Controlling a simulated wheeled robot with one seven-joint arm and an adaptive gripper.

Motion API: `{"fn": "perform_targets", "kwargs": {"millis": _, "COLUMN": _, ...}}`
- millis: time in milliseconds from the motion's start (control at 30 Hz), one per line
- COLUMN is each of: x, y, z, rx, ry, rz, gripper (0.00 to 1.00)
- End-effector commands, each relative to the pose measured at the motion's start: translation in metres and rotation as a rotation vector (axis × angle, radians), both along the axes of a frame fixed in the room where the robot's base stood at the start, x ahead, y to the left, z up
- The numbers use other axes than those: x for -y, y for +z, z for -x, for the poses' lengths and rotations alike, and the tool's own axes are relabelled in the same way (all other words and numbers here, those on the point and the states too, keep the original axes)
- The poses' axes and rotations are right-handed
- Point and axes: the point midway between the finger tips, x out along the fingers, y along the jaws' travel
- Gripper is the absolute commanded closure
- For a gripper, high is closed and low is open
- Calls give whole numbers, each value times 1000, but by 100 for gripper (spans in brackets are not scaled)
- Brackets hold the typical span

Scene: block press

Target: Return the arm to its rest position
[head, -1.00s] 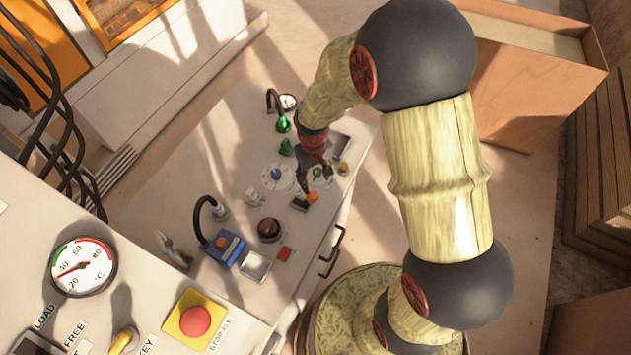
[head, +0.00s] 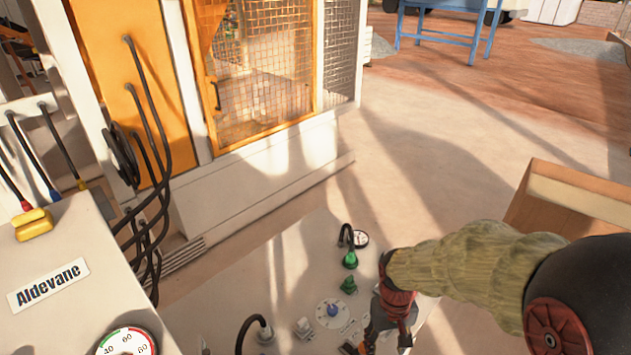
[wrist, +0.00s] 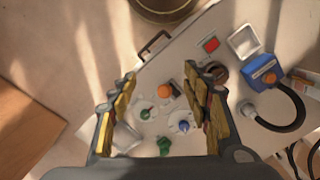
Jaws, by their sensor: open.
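My gripper (head: 385,335) is at the lower middle of the head view, above the right part of the pale panel table (head: 235,305). In the wrist view its two padded fingers (wrist: 160,95) stand wide apart with nothing held between them. My arm reaches in from the right of the head view, partly out of frame.
A blue connector block with a black hose (wrist: 262,72) and a red button (wrist: 211,45) sit on the panel. A green plug (head: 350,260) stands near its back. An open cardboard box (head: 570,200) is at right. Open floor (head: 430,150) lies behind.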

Motion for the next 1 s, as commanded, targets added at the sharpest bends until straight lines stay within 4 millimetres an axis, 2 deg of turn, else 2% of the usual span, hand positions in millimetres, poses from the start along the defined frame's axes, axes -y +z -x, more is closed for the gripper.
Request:
{"fn": "perform_targets", "kwargs": {"millis": 33, "x": 1, "y": 17, "z": 5, "rx": 26, "ry": -9, "rz": -3, "gripper": 51}}
{"fn": "perform_targets", "kwargs": {"millis": 200, "x": 5, "y": 66, "z": 28, "rx": 107, "ry": -35, "rz": -13, "gripper": 51}}
{"fn": "perform_targets", "kwargs": {"millis": 500, "x": 11, "y": 137, "z": 69, "rx": 299, "ry": -72, "rz": -33, "gripper": 51}}
{"fn": "perform_targets", "kwargs": {"millis": 800, "x": 17, "y": 191, "z": 91, "rx": 527, "ry": -91, "rz": -45, "gripper": 51}}
{"fn": "perform_targets", "kwargs": {"millis": 900, "x": 18, "y": 203, "z": 93, "rx": 571, "ry": -94, "rz": -47, "gripper": 51}}
{"fn": "perform_targets", "kwargs": {"millis": 1000, "x": 19, "y": 206, "z": 94, "rx": 587, "ry": -97, "rz": -46, "gripper": 51}}
